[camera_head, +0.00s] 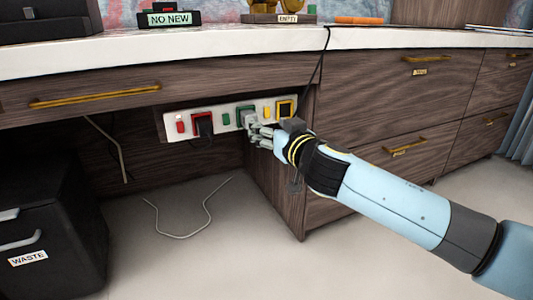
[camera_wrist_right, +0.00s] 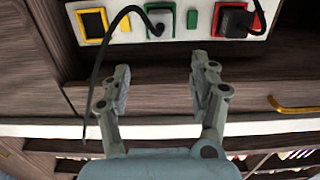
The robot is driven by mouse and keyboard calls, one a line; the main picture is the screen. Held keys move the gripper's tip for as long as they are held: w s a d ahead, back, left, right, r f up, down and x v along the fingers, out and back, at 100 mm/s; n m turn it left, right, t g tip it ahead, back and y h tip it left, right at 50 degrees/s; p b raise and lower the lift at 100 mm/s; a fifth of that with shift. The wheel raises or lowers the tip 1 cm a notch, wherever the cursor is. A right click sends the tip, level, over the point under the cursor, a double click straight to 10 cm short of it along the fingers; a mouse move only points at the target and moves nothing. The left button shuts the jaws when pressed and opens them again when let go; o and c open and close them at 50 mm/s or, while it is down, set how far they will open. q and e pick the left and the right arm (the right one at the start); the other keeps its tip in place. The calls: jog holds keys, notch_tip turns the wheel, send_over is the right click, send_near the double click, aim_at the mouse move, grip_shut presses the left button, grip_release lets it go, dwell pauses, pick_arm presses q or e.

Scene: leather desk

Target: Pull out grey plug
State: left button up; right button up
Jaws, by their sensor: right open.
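The grey plug (camera_head: 250,118) sits in the green-framed socket of the white socket panel (camera_head: 222,124) under the desk. The plug also shows in the right wrist view (camera_wrist_right: 160,20), at the top, with its dark cable looping to the left and down. My right gripper (camera_head: 257,131) is just in front of and below the plug in the head view and partly covers it. In the wrist view its two fingers (camera_wrist_right: 160,76) are apart with nothing between them, and the plug is beyond the tips. My left gripper is in neither view.
A black plug (camera_head: 205,125) sits in the red-framed socket to the left. The yellow-framed socket (camera_head: 285,109) to the right is empty. A dark cable (camera_head: 320,70) hangs from the desktop near my right wrist. A waste bin (camera_head: 50,225) stands at the left.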

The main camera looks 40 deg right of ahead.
aim_at(252, 115)
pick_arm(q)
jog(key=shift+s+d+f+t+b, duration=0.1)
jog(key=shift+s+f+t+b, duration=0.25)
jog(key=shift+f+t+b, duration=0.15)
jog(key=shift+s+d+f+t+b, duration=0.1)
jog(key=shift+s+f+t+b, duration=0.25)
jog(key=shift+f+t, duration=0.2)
pick_arm(e)
jog(key=shift+x, duration=5.5)
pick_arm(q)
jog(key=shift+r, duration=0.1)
pick_arm(e)
jog(key=shift+a, duration=0.15)
grip_shut()
jog(key=shift+f, duration=0.1)
jog(key=shift+v, duration=2.5)
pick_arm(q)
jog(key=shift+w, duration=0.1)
pick_arm(e)
jog(key=shift+f, duration=0.1)
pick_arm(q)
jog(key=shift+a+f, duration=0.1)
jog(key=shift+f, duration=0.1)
pick_arm(e)
jog(key=shift+s, duration=0.1)
